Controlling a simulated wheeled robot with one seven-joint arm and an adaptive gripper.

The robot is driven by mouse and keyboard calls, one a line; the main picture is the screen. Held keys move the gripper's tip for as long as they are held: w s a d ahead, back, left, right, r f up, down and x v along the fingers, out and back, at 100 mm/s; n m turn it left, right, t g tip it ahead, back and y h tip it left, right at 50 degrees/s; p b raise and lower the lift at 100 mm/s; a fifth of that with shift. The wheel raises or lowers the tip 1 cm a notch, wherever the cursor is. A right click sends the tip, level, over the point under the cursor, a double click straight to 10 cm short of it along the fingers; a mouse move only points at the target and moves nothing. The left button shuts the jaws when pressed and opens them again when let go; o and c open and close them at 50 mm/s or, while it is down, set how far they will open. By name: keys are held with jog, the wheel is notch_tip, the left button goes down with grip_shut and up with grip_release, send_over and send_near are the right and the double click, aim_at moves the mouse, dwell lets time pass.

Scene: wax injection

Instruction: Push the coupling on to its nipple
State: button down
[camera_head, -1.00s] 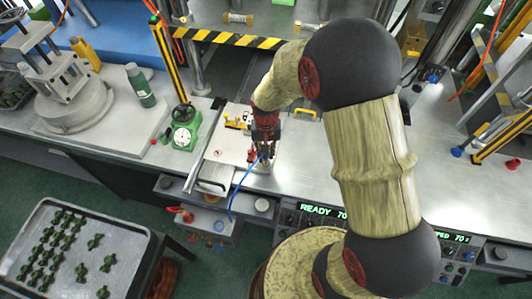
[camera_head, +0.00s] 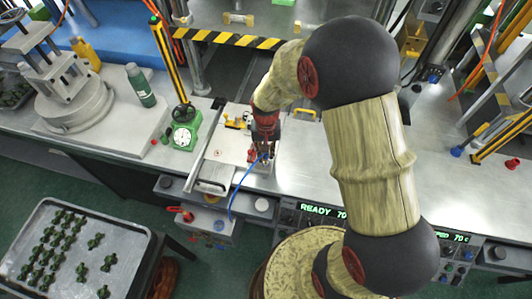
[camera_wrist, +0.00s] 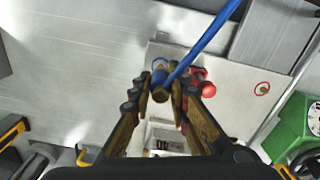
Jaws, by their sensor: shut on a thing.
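My gripper (camera_wrist: 166,92) is shut on the coupling (camera_wrist: 161,92), a small brass-coloured piece on the end of a blue hose (camera_wrist: 208,48). In the head view my gripper (camera_head: 264,154) is low over the front right part of a pale plate (camera_head: 226,150) on the bench. The hose (camera_head: 240,186) hangs from it over the bench's front edge.
A red knob (camera_wrist: 207,89) stands close to the right of the fingers. A green dial gauge (camera_head: 184,134) stands left of the plate. A black-and-yellow striped bar (camera_head: 232,40) crosses behind. The bench right of the plate (camera_head: 305,165) is clear.

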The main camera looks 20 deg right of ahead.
jog(key=shift+f+b, duration=0.85)
jog(key=shift+f, duration=0.7)
dwell(0.9)
jog(key=c, duration=1.6)
grip_release()
jog(key=shift+r, duration=0.1)
notch_tip(320, 180, up, 12)
jog(key=shift+f, duration=0.1)
